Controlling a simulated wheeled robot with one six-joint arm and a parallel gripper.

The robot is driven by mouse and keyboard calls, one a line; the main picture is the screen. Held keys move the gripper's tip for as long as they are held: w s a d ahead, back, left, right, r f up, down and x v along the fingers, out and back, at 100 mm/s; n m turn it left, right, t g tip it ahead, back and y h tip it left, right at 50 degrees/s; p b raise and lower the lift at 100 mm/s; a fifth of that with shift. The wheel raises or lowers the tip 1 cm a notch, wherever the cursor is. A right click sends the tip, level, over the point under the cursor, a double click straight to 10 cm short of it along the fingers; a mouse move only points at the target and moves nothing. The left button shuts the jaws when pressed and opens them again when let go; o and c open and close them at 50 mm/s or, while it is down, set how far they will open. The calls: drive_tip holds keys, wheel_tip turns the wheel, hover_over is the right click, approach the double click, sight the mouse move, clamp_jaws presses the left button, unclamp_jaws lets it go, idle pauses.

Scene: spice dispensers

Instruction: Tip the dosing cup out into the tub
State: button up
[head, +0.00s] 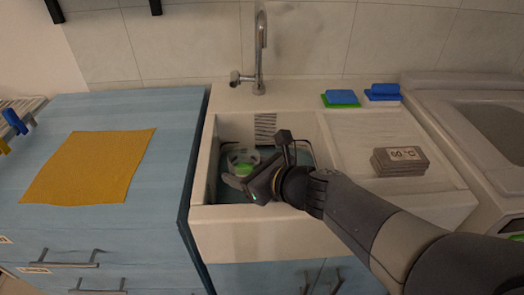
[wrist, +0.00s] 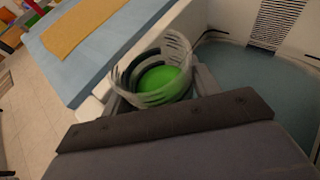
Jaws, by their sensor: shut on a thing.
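My gripper (head: 244,174) is shut on the dosing cup (head: 241,156), a clear ribbed cup with bright green contents. The cup also shows in the wrist view (wrist: 176,45), between the two fingers, with its open mouth up and the green in its bottom. I hold it over the left part of the white sink basin (head: 222,122), which looks like the tub. Blue-grey water (wrist: 228,72) stands in the basin. My gripper and arm hide part of the basin. The cup's exact height above the water is hard to tell.
A tap (head: 260,50) stands behind the basin. A blue counter with a yellow cloth (head: 90,165) is on the left. A drainer on the right holds a grey stack (head: 399,163) with a "60 °C" label. Sponges (head: 341,98) lie at the back right.

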drive_tip(key=shift+w, duration=0.1)
drive_tip(key=shift+w+d+f+m+g+p, duration=0.1)
drive_tip(key=shift+w+d+m+g+p, duration=0.25)
drive_tip(key=shift+p, duration=0.75)
drive_tip(key=w+m+g+p, duration=0.1)
drive_tip(key=p, duration=0.1)
drive_tip(key=w+d+f+m+g+y+p, duration=0.1)
drive_tip(key=p, duration=0.2)
drive_tip(key=w+m+g+p, duration=0.1)
drive_tip(key=m+p, duration=0.1)
drive_tip(key=p, duration=0.1)
drive_tip(key=shift+w+d+f+y, duration=0.2)
drive_tip(key=shift+d+y, duration=0.1)
drive_tip(key=shift+d, duration=0.1)
drive_tip(key=shift+w+d+r+m+g+y+p, duration=0.15)
drive_tip(key=shift+r+m+g+y+p, duration=0.25)
drive_tip(key=shift+p, duration=0.95)
drive_tip(key=shift+r+m+g+y+p, duration=0.3)
drive_tip(key=shift+r+m+g+p, duration=0.45)
drive_tip(key=shift+p, duration=0.75)
drive_tip(key=shift+w+r+m+g+y+p, duration=0.15)
drive_tip(key=shift+r+m+y+p, duration=0.1)
drive_tip(key=shift+m+p, duration=0.3)
drive_tip(key=shift+r+m+g+y+p, duration=0.15)
drive_tip(key=shift+m+y+p, duration=0.1)
drive_tip(key=shift+m+p, duration=0.25)
idle(0.4)
drive_tip(key=shift+w+d+r+m+g+y+p, duration=0.35)
drive_tip(key=shift+w+m+p, duration=0.25)
drive_tip(key=shift+p, duration=1)
